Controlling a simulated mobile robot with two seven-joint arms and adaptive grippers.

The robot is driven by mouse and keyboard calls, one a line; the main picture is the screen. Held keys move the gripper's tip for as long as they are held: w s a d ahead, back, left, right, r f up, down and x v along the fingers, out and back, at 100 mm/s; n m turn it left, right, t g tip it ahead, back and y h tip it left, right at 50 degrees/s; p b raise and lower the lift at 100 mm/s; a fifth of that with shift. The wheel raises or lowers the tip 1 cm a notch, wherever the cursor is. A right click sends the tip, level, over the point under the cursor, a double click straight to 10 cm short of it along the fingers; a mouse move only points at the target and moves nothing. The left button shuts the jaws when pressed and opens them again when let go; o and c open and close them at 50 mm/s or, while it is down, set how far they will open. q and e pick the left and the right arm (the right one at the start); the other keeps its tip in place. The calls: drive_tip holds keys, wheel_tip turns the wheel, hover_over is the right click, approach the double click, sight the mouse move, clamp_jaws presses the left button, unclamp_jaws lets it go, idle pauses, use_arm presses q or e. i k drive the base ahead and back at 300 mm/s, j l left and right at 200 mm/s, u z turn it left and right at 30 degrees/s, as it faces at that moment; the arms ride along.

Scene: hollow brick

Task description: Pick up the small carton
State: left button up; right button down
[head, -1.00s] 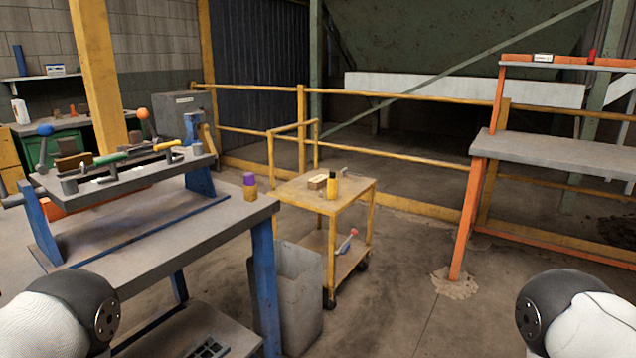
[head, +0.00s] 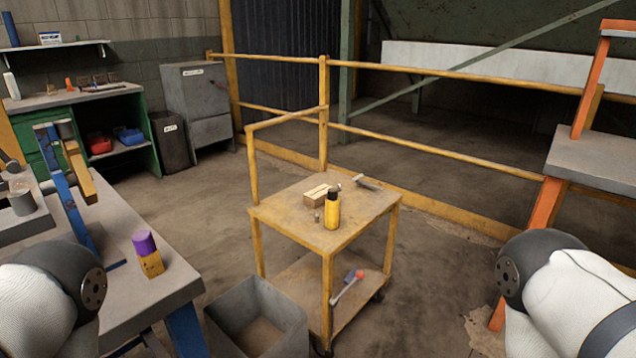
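A small tan box with a paler top (head: 317,194) lies on the top shelf of the yellow cart (head: 278,214), near its back left. It looks like a small carton. Another small white and blue box (head: 50,38) stands on the wall shelf at the far left; I cannot tell which is the carton meant. Only rounded parts of my two arms show at the lower left and right edges. Neither of my grippers is in view, and nothing touches either box.
A yellow and black bottle (head: 332,210) and a tiny grey piece stand beside the tan box. A grey bin (head: 258,318) stands left of the cart. A workbench (head: 125,285) bears a purple-topped yellow container (head: 148,254). Yellow railings (head: 440,73) run behind. An orange-framed bench (head: 600,158) stands right.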

sight(315, 197)
drive_tip(key=i+l+u, duration=0.3)
drive_tip(key=i+l, duration=0.9)
drive_tip(key=l, duration=0.15)
